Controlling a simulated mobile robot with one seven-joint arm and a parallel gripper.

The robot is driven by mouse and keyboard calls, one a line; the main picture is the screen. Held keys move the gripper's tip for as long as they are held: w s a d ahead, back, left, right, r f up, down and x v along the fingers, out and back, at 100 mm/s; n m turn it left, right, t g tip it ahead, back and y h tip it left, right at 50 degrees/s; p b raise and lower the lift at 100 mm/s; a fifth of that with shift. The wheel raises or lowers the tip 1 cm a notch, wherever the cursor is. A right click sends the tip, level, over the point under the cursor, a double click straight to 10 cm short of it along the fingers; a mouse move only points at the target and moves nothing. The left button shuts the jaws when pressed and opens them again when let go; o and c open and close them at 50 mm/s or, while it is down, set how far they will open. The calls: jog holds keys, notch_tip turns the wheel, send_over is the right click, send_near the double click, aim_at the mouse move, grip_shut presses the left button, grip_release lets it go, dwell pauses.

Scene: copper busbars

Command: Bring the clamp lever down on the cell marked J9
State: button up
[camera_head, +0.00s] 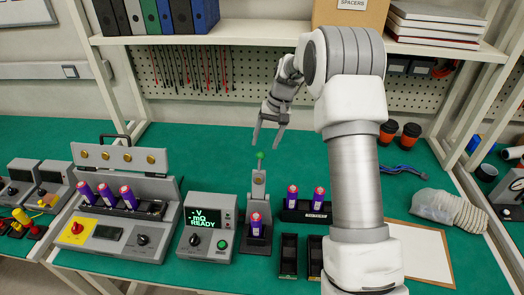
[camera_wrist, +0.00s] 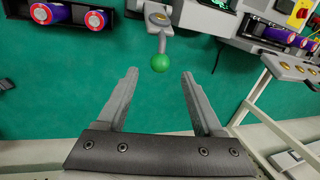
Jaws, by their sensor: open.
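The clamp (camera_head: 257,190) stands on the green bench, with its lever upright and a green ball knob (camera_head: 260,155) at the top. A purple cell (camera_head: 255,224) stands in the clamp's base; its marking is too small to read. My gripper (camera_head: 267,145) is open and empty just above the knob. In the wrist view, the green knob (camera_wrist: 160,62) lies just beyond the fingertips of my gripper (camera_wrist: 160,74), roughly centred between them and not gripped. The metal clamp head (camera_wrist: 160,18) shows behind it; the cell in it is hidden there.
A meter (camera_head: 208,228) reading "READY" stands left of the clamp. A rack with two purple cells (camera_head: 305,210) stands to its right, black bins (camera_head: 289,255) in front. A grey tester with several cells (camera_head: 122,210) is further left. Bench behind the clamp is clear.

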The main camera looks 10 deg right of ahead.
aim_at(262, 152)
jog(key=x, duration=0.5)
jog(key=shift+f, duration=0.1)
grip_shut()
dwell(1.3)
